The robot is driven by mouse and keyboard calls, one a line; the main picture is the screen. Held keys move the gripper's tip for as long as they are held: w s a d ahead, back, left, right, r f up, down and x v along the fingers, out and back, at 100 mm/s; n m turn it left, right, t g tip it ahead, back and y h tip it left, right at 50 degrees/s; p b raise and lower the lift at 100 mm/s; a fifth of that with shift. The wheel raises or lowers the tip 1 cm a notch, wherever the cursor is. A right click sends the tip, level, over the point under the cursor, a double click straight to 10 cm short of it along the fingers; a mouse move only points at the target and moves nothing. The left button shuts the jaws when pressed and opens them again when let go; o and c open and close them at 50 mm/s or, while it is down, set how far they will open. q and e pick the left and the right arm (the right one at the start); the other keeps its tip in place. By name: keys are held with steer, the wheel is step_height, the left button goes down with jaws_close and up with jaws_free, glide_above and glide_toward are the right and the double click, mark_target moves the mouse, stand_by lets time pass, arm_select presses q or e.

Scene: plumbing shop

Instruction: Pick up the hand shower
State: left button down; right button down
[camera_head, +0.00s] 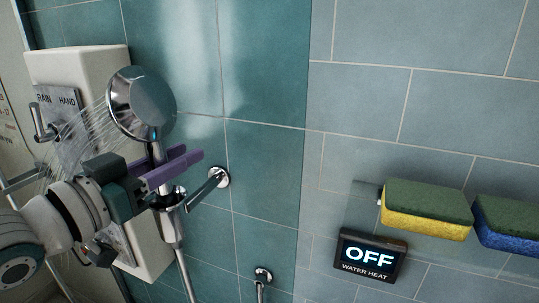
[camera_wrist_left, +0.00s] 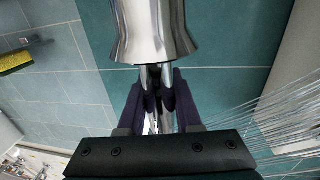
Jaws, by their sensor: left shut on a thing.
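The chrome hand shower (camera_head: 142,102) stands near upright in its wall holder (camera_head: 170,198), with water spraying from its head toward the left. My left gripper (camera_head: 172,167), with purple fingers, is shut on the handle just below the head and just above the holder. In the left wrist view the hand shower (camera_wrist_left: 153,32) runs down between the purple fingers (camera_wrist_left: 158,100), one on each side of the handle. My right gripper is not in view.
A white panel (camera_head: 80,62) with a "RAIN HAND" plate and lever stands behind my left arm. A chrome wall fitting (camera_head: 263,275) is low in the middle. At right are a "WATER HEAT" display reading OFF (camera_head: 368,258), a yellow-green sponge (camera_head: 427,209) and a blue-green sponge (camera_head: 507,224).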

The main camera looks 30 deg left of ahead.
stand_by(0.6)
arm_select(q)
step_height(320, 180, up, 20)
steer(key=shift+r+p, duration=0.1)
steer(key=shift+p, duration=0.5)
